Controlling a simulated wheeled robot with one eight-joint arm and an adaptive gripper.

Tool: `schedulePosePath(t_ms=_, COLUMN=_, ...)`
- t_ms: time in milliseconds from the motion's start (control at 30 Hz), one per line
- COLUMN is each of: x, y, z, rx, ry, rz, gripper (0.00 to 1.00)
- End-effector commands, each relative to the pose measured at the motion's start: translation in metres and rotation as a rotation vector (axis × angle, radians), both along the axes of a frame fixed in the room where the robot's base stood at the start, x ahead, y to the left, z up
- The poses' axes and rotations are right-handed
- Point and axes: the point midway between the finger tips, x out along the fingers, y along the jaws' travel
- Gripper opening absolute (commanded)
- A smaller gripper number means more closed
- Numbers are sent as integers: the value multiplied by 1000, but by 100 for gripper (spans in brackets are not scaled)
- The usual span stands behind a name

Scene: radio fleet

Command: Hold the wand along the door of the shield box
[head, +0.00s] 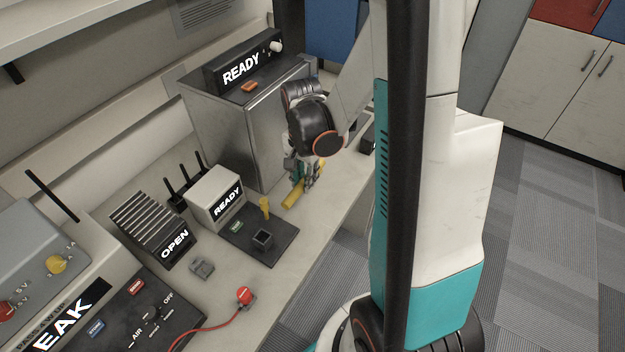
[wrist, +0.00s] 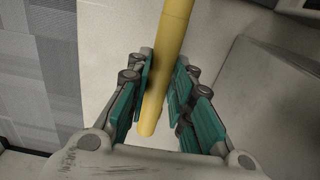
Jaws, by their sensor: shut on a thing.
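A yellow wand (head: 293,194) is in my gripper (head: 309,178), low over the bench beside the shield box. In the wrist view the yellow wand (wrist: 168,60) runs between the teal finger pads of my gripper (wrist: 160,88), which are shut on it. The shield box (head: 250,125) is a grey metal box with a sign reading READY on top. My arm hides part of its right side. I cannot tell whether the wand touches the box.
A dark mat (head: 275,250) with a small black holder and an upright yellow piece lies left of my gripper. A small white READY box (head: 216,198) and a finned OPEN box (head: 153,229) stand farther left. A red-capped cable end (head: 244,296) lies near the bench's front edge.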

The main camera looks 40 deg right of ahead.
Motion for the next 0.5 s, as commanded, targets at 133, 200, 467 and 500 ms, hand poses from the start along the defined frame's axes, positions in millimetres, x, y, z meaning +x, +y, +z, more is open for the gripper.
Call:
schedulePosePath(t_ms=133, x=13, y=5, z=0, rx=0, ry=0, rz=2, gripper=0)
schedulePosePath(t_ms=200, x=19, y=7, z=0, rx=0, ry=0, rz=1, gripper=0)
schedulePosePath(t_ms=467, x=37, y=13, z=0, rx=0, ry=0, rz=1, gripper=0)
schedulePosePath(t_ms=500, x=39, y=14, z=0, rx=0, ry=0, rz=1, gripper=0)
